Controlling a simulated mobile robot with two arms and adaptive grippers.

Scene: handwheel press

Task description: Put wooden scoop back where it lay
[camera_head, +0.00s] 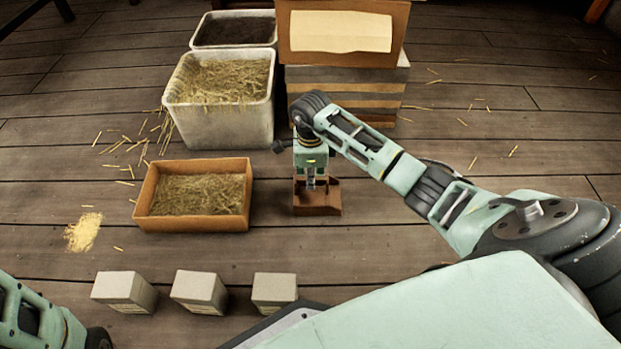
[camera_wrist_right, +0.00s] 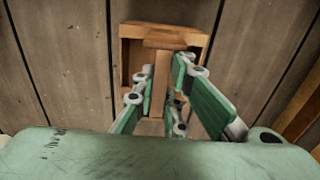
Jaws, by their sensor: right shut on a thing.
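The wooden scoop (camera_head: 318,204) is a small reddish-brown open box with a handle, right of the orange-brown straw tray in the head view. My right gripper (camera_head: 311,182) points down over it and is shut on its handle. In the right wrist view the scoop (camera_wrist_right: 165,34) lies ahead of the fingers of my right gripper (camera_wrist_right: 162,76), with its handle between them. The scoop is at or just above the plank floor; I cannot tell if it touches. No contents can be made out in it. My left arm shows at the lower left, its gripper out of view.
The tray (camera_head: 192,224) of straw lies left of the scoop. A pale bin (camera_head: 225,125) of straw and a dark-filled bin (camera_head: 236,15) stand behind. Three pale blocks (camera_head: 199,290) line the front. A grain pile (camera_head: 83,231) lies left.

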